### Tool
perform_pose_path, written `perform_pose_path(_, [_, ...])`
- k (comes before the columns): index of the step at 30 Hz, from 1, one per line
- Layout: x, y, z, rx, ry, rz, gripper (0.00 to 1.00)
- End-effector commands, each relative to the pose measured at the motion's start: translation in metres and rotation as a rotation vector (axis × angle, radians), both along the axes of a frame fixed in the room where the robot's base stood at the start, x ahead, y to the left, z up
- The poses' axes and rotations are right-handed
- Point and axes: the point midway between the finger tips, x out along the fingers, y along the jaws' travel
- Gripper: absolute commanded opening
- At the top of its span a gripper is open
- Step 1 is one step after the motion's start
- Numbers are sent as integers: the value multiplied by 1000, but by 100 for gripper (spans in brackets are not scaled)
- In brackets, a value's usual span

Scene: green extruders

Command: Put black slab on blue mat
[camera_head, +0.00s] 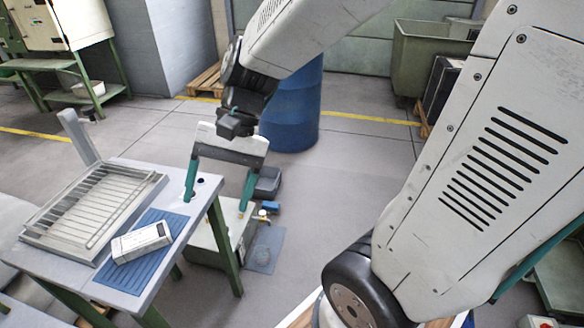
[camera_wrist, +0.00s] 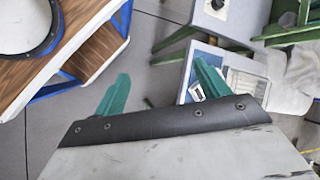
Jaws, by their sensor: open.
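My gripper (camera_head: 217,196) is open, with its two green fingers spread and nothing between them. It hangs at the table's right edge, to the right of the mat. The blue mat (camera_head: 120,280) lies on the right part of the grey table (camera_head: 150,178). A pale grey-white slab (camera_head: 141,242) with a dark mark near one end lies on the mat. I see no slab that is clearly black. In the wrist view, my open gripper (camera_wrist: 160,78) has the table and the small slab (camera_wrist: 197,92) by its right finger.
A slatted grey tray (camera_head: 95,208) fills the table's left part. A low green-framed machine (camera_head: 205,243) with a dark box stands on the floor under my gripper. A blue drum (camera_head: 290,115) stands behind. The floor between the table and my base is partly clear.

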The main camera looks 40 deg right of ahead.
Motion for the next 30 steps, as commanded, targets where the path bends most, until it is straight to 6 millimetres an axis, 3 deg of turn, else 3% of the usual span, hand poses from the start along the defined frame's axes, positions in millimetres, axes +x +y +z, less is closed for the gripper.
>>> perform_pose_path(6, [-53, -41, 30, -272, -239, 263, 74])
perform_pose_path(12, [-80, -74, 45, -468, -371, 404, 74])
perform_pose_path(18, [-88, -86, 50, -539, -409, 449, 74])
perform_pose_path(30, [-88, -86, 50, -540, -408, 448, 74])
